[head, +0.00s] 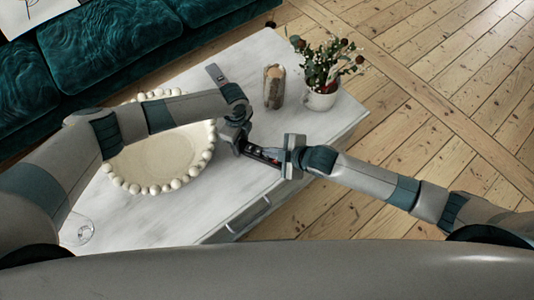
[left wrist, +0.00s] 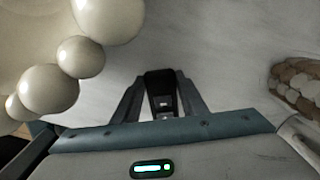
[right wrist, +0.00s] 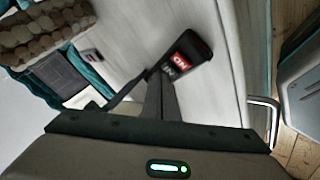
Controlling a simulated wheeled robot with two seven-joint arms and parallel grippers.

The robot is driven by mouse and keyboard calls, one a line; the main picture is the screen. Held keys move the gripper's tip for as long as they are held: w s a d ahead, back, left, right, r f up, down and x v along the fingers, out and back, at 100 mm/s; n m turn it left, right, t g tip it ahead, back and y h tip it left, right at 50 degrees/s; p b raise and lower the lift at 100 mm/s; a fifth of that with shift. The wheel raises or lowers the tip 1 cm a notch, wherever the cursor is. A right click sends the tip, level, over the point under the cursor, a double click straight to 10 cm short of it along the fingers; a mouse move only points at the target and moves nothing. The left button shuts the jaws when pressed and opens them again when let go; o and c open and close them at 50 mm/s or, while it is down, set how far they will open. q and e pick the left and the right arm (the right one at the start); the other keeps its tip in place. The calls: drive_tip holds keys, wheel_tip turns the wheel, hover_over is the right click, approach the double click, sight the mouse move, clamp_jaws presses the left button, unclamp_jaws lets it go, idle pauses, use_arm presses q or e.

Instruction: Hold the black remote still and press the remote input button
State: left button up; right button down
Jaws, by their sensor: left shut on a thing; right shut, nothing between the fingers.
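The black remote (head: 262,154) is held above the white table's front part, between my two grippers in the head view. My left gripper (head: 240,142) is shut on one end of it; in the left wrist view the remote (left wrist: 162,84) stands between the two fingers. My right gripper (head: 284,158) is shut and empty at the remote's other end. In the right wrist view its closed fingertips (right wrist: 159,76) are at the remote (right wrist: 196,50), beside a red label with white letters. I cannot tell if they touch it. The input button cannot be made out.
A beaded round tray (head: 150,163) lies on the white table (head: 235,195), left of the remote. A brown textured vase (head: 274,88) and a white plant pot (head: 320,98) stand behind. A clear glass (head: 77,230) is at the left. A teal sofa (head: 110,42) borders the table.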

drive_tip(key=shift+r, duration=0.45)
drive_tip(key=shift+r, duration=0.15)
wheel_tip(320, 180, up, 5)
drive_tip(key=shift+f, duration=0.15)
idle(0.5)
idle(2.6)
use_arm(q)
drive_tip(key=o, duration=1.2)
drive_tip(key=shift+r, duration=0.1)
wheel_tip(320, 180, up, 12)
drive_tip(key=shift+f, duration=0.1)
